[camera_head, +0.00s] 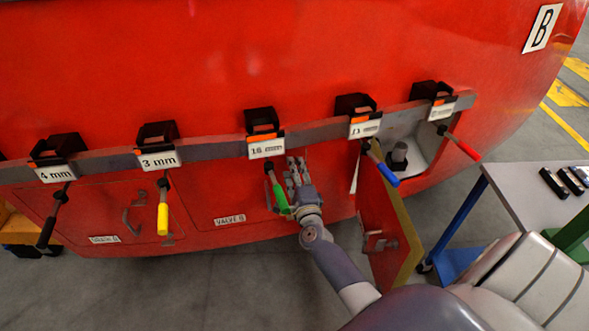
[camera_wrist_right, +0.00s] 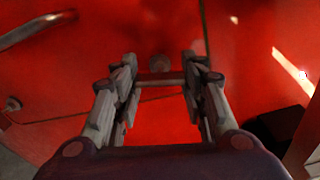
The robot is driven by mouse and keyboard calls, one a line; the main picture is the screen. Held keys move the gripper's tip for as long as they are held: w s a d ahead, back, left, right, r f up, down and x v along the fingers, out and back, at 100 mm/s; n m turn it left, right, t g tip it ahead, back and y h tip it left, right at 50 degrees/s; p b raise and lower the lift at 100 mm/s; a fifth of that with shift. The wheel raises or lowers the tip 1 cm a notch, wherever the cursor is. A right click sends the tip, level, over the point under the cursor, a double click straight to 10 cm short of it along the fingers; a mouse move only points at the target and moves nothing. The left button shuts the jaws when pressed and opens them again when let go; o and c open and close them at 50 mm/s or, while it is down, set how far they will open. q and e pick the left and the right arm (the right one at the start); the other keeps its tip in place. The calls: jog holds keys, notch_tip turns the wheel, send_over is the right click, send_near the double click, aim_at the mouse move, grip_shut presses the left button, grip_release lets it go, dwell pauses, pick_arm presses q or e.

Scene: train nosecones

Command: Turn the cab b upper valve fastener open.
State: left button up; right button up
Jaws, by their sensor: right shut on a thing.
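The red nosecone carries a "B" plate (camera_head: 543,28) at the upper right. A red valve hatch (camera_head: 195,195) sits in its lower side, with a "VALVE" label (camera_head: 229,220). My right gripper (camera_head: 294,168) is at the hatch's right side, just right of the green-handled tool; its own fingers hide what it grips in the head view. In the right wrist view my right gripper (camera_wrist_right: 160,82) has its fingers on both ends of a small reddish bar (camera_wrist_right: 160,76), apparently the fastener, in front of the red panel. My left gripper is not in view.
Tools hang from a grey rail (camera_head: 208,147) with size labels: green-handled (camera_head: 279,197), yellow (camera_head: 162,218), blue (camera_head: 387,174), red (camera_head: 467,150). An open hatch door (camera_head: 376,215) stands right of my right arm. A grey table (camera_head: 530,188) stands further right.

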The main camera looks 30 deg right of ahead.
jog(key=shift+n+p, duration=0.35)
jog(key=shift+n, duration=0.85)
jog(key=o, duration=1.1)
jog(key=v, duration=1.2)
